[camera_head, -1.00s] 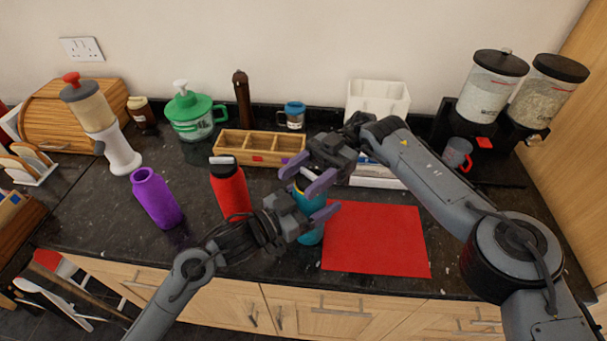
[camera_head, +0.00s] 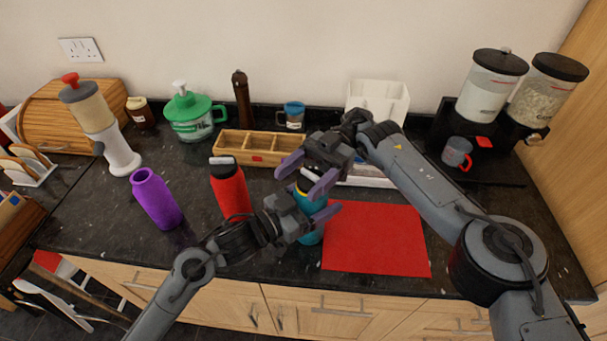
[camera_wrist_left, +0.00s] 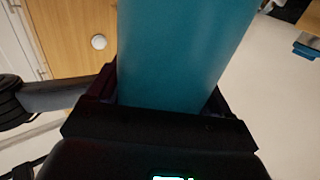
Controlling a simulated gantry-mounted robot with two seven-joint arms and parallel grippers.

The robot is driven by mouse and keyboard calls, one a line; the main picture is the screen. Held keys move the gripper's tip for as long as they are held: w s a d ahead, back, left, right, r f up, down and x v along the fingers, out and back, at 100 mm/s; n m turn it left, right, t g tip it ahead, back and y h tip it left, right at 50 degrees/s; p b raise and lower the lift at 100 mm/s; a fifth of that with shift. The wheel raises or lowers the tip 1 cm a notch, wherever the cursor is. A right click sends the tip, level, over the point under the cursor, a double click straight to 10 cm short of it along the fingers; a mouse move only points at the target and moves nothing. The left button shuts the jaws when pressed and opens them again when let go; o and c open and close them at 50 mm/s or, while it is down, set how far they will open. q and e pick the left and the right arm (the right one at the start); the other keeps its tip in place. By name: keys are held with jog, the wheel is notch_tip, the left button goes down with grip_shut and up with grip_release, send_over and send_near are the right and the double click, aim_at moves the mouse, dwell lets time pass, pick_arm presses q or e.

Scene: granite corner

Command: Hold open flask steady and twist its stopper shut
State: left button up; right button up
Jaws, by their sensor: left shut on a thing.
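The teal flask (camera_head: 313,236) stands upright at the counter's front, left of the red mat. My left gripper (camera_head: 306,214) is shut on the flask's body from the front left. In the left wrist view the teal flask (camera_wrist_left: 180,50) fills the space between the jaws. My right gripper (camera_head: 307,174) is at the flask's top, its purple fingers on either side of the stopper. Whether they press on it is unclear.
A red flask (camera_head: 230,190) with a dark lid and a purple bottle (camera_head: 157,199) stand to the left. The red mat (camera_head: 375,238) at right is bare. A wooden divided box (camera_head: 262,162) and a white holder (camera_head: 352,100) stand behind.

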aim_at(303, 183)
jog(key=shift+s+d+f, duration=0.1)
jog(key=shift+d+f, duration=0.05)
jog(key=shift+f, duration=0.2)
jog(key=shift+s+r, duration=0.1)
jog(key=shift+r, duration=0.4)
notch_tip(303, 183, up, 10)
jog(key=shift+f, duration=0.15)
